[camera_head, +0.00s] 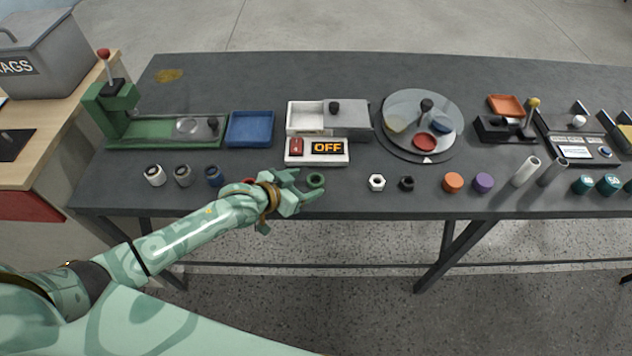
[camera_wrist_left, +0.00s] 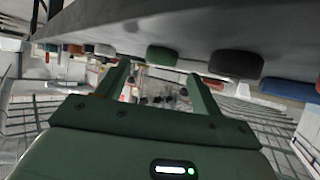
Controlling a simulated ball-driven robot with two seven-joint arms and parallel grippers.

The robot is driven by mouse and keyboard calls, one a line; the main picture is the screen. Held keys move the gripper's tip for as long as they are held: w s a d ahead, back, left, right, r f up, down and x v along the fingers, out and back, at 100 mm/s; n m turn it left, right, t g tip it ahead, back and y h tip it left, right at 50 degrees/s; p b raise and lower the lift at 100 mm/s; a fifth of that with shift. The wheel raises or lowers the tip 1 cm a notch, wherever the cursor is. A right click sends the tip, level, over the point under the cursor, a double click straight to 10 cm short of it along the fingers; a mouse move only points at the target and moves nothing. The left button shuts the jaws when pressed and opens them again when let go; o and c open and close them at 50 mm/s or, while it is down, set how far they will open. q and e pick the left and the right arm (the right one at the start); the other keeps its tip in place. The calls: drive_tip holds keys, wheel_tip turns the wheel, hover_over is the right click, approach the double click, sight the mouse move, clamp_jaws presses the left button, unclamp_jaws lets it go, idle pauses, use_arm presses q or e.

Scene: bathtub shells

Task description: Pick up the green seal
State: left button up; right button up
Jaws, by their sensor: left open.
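The green seal (camera_head: 316,180) is a small dark green ring lying near the table's front edge, below the OFF display in the head view. My left gripper (camera_head: 308,184) is open and empty at its left side, with the fingertips close to it; I cannot tell whether they touch. In the left wrist view a rounded green piece (camera_wrist_left: 162,55), apparently the seal, shows above the gap between the open fingers (camera_wrist_left: 160,85). It is not between them there. My right gripper is not in view.
A red piece (camera_head: 249,181) is partly hidden behind my left wrist. White (camera_head: 377,182) and black (camera_head: 407,184) nuts lie to the right. The OFF display unit (camera_head: 318,160), blue tray (camera_head: 250,142) and turntable (camera_head: 388,152) stand behind. Bare tabletop lies between seal and white nut.

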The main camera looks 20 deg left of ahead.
sight(314, 180)
use_arm(q)
drive_tip(key=b+x, duration=0.1)
drive_tip(key=x, duration=0.2)
drive_tip(key=shift+w+d+f, duration=0.1)
drive_tip(key=shift+w+f, duration=0.1)
drive_tip(key=shift+w, duration=0.05)
drive_tip(key=shift+r, duration=0.15)
drive_tip(key=c, duration=1.1)
drive_tip(key=shift+o, duration=0.2)
